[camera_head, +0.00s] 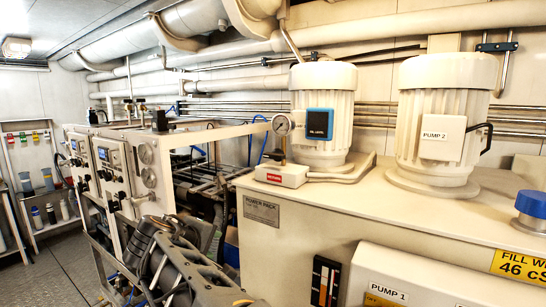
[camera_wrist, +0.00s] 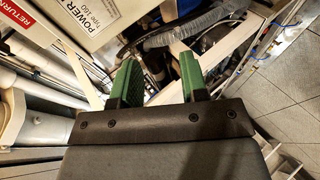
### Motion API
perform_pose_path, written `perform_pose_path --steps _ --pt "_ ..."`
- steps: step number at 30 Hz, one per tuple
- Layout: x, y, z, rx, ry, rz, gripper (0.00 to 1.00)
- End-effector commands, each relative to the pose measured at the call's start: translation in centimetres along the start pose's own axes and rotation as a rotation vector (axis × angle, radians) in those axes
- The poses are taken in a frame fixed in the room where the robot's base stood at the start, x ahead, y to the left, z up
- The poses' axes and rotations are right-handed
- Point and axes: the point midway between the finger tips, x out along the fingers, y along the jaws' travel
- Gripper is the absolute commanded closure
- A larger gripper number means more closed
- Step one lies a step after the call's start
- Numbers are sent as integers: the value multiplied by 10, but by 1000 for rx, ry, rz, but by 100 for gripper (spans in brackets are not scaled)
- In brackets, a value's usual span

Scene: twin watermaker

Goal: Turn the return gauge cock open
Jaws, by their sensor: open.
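The return gauge (camera_head: 282,124) is a round white dial on a short stem above a pale block (camera_head: 290,174) on the power pack's top. The block has a red RETURN label (camera_head: 274,178), which also shows at the top left of the wrist view (camera_wrist: 22,20). A small fitting sits under the dial. The cock's handle is too small to make out, so I cannot tell its position. My gripper (camera_wrist: 157,62) has two green fingers, apart and with nothing between them. It is away from the gauge, which is out of the wrist view.
The power pack (camera_head: 300,225) fills the right, with the pump 1 motor (camera_head: 325,105) just behind the gauge and the pump 2 motor (camera_head: 447,110) further right. Pipes run along the back wall. A white frame (camera_head: 215,133) stands left. Open floor (camera_head: 60,270) shows at lower left.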

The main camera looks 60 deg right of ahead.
Motion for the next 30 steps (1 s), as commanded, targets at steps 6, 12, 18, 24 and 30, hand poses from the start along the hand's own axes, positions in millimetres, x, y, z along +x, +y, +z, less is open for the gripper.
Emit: perform_pose_path --steps 6,12,18,24,30 --pt "-8 126 14 -66 -148 400 60" --pt "-20 178 22 -101 -227 574 60" --pt "-5 201 28 -110 -245 605 60" --pt "26 223 35 -110 -244 603 60" --pt "54 243 41 -110 -241 602 60"
